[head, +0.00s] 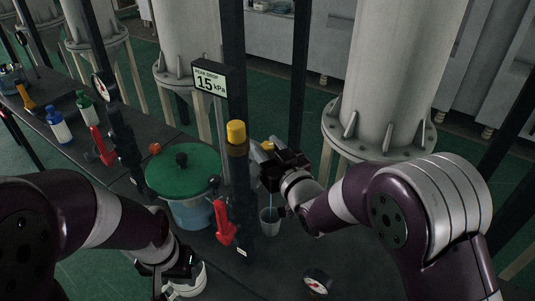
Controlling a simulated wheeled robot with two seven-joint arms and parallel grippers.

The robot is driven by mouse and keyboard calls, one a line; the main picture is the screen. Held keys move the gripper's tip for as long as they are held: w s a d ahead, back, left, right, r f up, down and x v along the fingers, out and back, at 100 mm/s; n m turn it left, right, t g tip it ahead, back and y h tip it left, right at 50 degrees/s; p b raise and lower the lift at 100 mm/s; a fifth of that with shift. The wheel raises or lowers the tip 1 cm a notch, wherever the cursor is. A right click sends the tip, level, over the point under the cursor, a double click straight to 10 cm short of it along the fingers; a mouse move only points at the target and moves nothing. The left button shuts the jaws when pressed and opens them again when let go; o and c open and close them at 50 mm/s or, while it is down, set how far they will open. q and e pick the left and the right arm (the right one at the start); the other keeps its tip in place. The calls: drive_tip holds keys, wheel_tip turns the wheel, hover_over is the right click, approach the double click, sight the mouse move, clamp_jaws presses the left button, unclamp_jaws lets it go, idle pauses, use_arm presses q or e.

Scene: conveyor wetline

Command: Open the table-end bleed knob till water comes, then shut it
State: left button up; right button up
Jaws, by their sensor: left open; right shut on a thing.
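My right gripper (264,154) is shut on a small yellow knob (267,146), beside the dark upright post at the end of the table. Only the top of the knob shows; the fingers hide the rest. A thin bluish stream of water (270,200) runs down below the gripper into a small grey cup (269,223). My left gripper (178,272) is open, low at the front, beside a white round thing (188,281); I cannot tell if they touch.
A green-lidded pot (185,172) stands left of the post, which has a yellow cap (236,132) and a red lever (224,224). A sign (210,80) reads 15 kPa. A round gauge (317,282) is at the front. Large pale columns (395,70) stand behind.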

drive_tip(key=shift+m+h, duration=0.3)
drive_tip(key=shift+h, duration=0.1)
drive_tip(key=o, duration=0.9)
drive_tip(key=v, duration=0.6)
drive_tip(key=b+v, duration=0.1)
drive_tip(key=v, duration=0.5)
drive_tip(key=shift+s+d+f, duration=0.1)
drive_tip(key=shift+s+f, duration=0.1)
drive_tip(key=shift+s, duration=0.2)
drive_tip(key=shift+o, duration=0.2)
